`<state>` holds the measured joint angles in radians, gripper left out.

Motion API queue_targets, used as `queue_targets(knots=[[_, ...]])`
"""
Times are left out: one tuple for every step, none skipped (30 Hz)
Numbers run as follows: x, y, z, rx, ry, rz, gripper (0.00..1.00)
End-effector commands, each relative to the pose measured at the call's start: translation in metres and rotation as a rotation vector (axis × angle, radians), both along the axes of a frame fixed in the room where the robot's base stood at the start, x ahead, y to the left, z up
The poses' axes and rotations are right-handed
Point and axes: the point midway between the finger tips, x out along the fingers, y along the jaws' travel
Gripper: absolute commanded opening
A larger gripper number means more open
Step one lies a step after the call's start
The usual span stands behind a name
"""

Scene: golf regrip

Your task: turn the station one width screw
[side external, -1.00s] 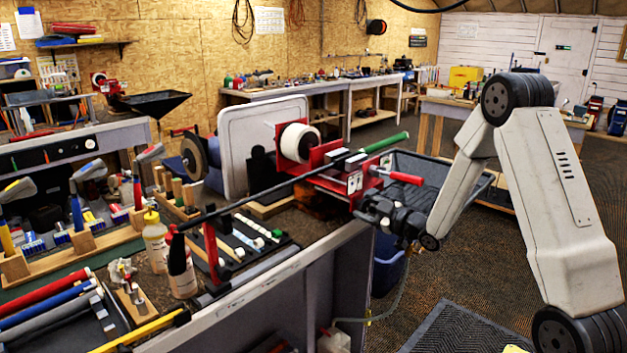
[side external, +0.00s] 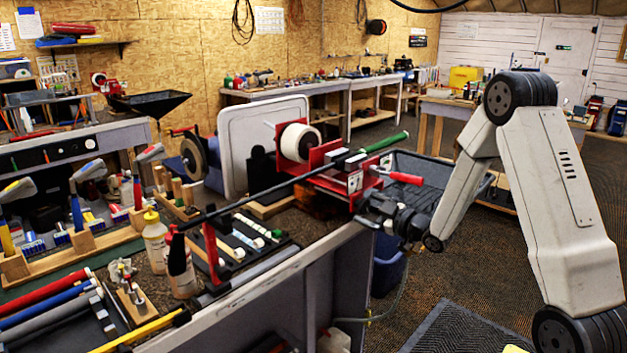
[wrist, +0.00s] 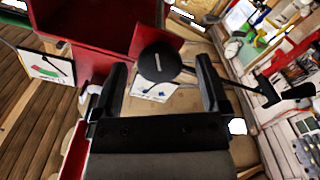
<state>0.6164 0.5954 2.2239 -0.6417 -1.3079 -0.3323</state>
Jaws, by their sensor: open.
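The width screw (wrist: 160,62) shows in the wrist view as a round black head with a light slot, in front of a red metal plate. My gripper (wrist: 162,68) is open, with one black finger on each side of the screw head in that view. Gaps show between the head and both fingers; I cannot tell how deep the head sits between them. In the side view my gripper (side external: 372,210) is at the front of the red station (side external: 350,185), below its red lever handle (side external: 405,178). The screw is not distinguishable there.
A club shaft (side external: 268,192) with a green grip (side external: 388,141) passes over the station. A white tape roll (side external: 299,142) stands behind. The bench edge (side external: 290,268) is close to my gripper. A dark bin (side external: 430,168) lies behind my wrist.

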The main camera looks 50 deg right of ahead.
Motion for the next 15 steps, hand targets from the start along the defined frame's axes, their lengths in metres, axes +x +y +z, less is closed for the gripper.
queue_targets(knots=[[-0.005, -0.001, 0.0, 0.0, 0.0, -0.002, 0.95], [-0.007, -0.001, 0.001, 0.0, -0.001, -0.002, 0.95], [-0.012, -0.001, 0.001, 0.0, -0.001, -0.002, 0.95], [-0.015, -0.001, 0.001, 0.0, -0.001, -0.002, 0.95], [-0.019, 0.0, 0.001, 0.0, -0.001, -0.002, 0.95], [-0.024, -0.001, 0.0, 0.0, 0.0, -0.004, 0.95], [-0.028, -0.001, 0.0, 0.0, -0.001, -0.003, 0.95], [-0.032, -0.001, 0.0, -0.001, -0.001, -0.003, 0.95], [-0.038, -0.001, 0.0, -0.001, 0.0, -0.002, 0.95], [-0.042, -0.001, 0.001, -0.001, -0.001, -0.003, 0.95], [-0.045, -0.001, 0.001, -0.001, -0.001, -0.003, 0.95], [-0.05, -0.001, 0.001, -0.001, -0.001, -0.003, 0.95], [-0.053, -0.001, 0.001, -0.001, -0.001, -0.003, 0.95], [-0.057, -0.001, 0.001, 0.0, -0.001, -0.003, 0.95], [-0.06, -0.001, 0.0, 0.0, 0.0, -0.002, 0.95]])
